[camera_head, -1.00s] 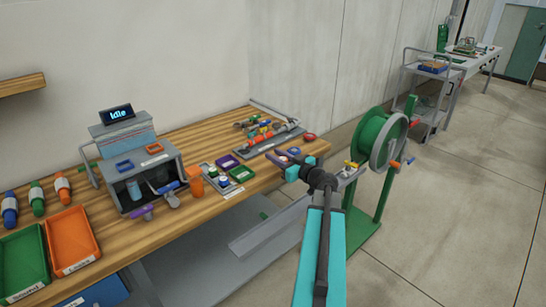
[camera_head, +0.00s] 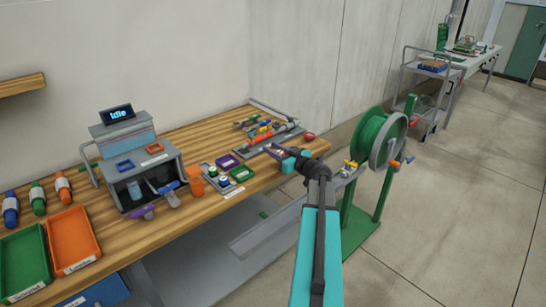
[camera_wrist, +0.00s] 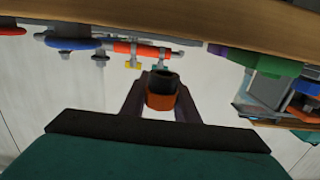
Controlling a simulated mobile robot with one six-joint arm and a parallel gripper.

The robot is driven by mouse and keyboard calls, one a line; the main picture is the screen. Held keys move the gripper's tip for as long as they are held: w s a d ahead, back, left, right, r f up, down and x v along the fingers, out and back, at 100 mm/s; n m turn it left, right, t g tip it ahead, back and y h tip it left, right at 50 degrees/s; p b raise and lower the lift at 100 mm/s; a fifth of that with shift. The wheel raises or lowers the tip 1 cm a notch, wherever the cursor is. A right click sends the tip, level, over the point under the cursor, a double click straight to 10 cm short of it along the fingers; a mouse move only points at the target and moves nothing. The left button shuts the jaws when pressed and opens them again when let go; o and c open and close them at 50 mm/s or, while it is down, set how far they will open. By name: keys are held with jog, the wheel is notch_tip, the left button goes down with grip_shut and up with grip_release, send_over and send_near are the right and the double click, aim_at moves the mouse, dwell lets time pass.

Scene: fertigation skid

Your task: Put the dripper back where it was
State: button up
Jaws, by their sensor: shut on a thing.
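The dripper (camera_wrist: 161,92), a small dark cylinder with an orange band, is between the two fingers of my gripper (camera_wrist: 160,104) in the wrist view. My gripper is shut on it. In the head view my gripper (camera_head: 273,151) is over the front right part of the wooden bench, beside the grey board with the pipe parts (camera_head: 262,141). The dripper is too small to make out there. Where it was before is not clear from these frames.
A grey machine (camera_head: 146,176) with an "Idle" display stands farther left. A green hose reel (camera_head: 376,142) stands right of the bench. Orange (camera_head: 73,240) and green bins are at front left.

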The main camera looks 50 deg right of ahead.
aim_at(273, 162)
jog(key=shift+w+d, duration=0.2)
jog(key=shift+w, duration=0.1)
jog(key=shift+f, duration=1.8)
jog(key=o, duration=1.1)
jog(key=shift+f, duration=0.1)
jog(key=s+b, duration=0.1)
jog(key=s, duration=1.1)
jog(key=shift+a+r, duration=0.4)
jog(key=shift+a, duration=0.05)
